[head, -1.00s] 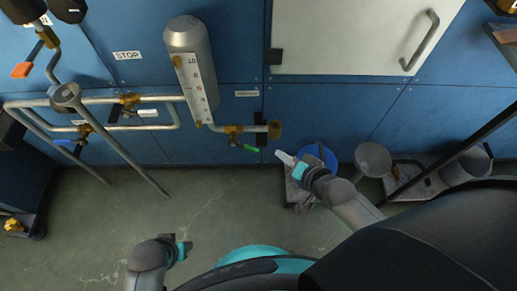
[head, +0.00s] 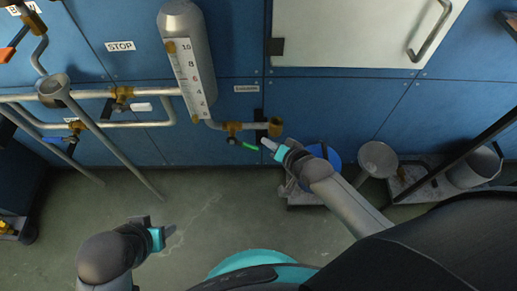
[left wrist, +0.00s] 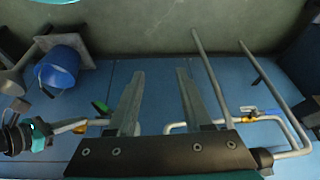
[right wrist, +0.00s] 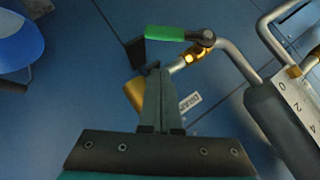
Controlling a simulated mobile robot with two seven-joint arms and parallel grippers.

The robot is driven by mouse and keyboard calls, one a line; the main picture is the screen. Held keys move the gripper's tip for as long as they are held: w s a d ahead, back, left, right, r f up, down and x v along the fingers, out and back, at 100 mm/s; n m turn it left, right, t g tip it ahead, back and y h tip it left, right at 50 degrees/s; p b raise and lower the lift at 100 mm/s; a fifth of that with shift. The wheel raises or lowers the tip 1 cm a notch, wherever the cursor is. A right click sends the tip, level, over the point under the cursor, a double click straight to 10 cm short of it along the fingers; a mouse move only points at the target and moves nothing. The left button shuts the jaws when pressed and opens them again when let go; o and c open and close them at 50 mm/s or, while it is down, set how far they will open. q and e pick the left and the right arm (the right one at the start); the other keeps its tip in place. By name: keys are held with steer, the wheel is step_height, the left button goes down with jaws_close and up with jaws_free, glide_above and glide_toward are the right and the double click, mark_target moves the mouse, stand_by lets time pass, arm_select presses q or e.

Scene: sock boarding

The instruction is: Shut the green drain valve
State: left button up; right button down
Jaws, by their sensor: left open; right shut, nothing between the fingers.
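The drain valve's green handle (head: 249,146) sticks out from a brass valve body (head: 232,128) on the short pipe below the sight-glass tank. The handle slants down and right, at an angle to the pipe. My right gripper (head: 266,143) is shut and empty, with its tips just right of the handle's free end. In the right wrist view, the green handle (right wrist: 165,33) lies just beyond the shut fingertips (right wrist: 154,68); I cannot tell if they touch. My left gripper (head: 170,231) is open and empty, low over the floor, far from the valve.
The pipe ends in a brass outlet (head: 275,127) beside my right gripper. A blue bucket (head: 326,155) and a grey funnel (head: 377,158) stand to the right. The graduated tank (head: 187,62) hangs above. The middle floor is clear.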

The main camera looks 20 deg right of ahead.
mark_target(258, 149)
arm_select(q)
steer(key=w+d+r+t+h+b, duration=0.1)
steer(key=w+d+t+h+b, duration=0.1)
steer(key=w+d+t+b, duration=0.1)
steer(key=shift+w+d+r+m+t, duration=0.35)
steer(key=shift+w+d+t, duration=0.15)
steer(key=shift+d+t, duration=0.3)
arm_select(e)
steer(key=shift+w+a+f, duration=0.3)
steer(key=shift+a+f, duration=0.15)
steer(key=shift+f, duration=0.2)
steer(key=shift+w+a+f, duration=0.25)
steer(key=shift+a+f, duration=0.2)
steer(key=shift+f, duration=0.15)
steer(key=shift+w+a+f, duration=0.3)
steer(key=shift+a+f, duration=0.15)
steer(key=shift+f, duration=0.2)
arm_select(q)
steer(key=shift+d, duration=0.1)
steer(key=shift+w+a+g, duration=0.15)
steer(key=shift+a+g, duration=0.25)
steer(key=shift+a, duration=0.05)
arm_select(e)
steer(key=shift+f, duration=0.25)
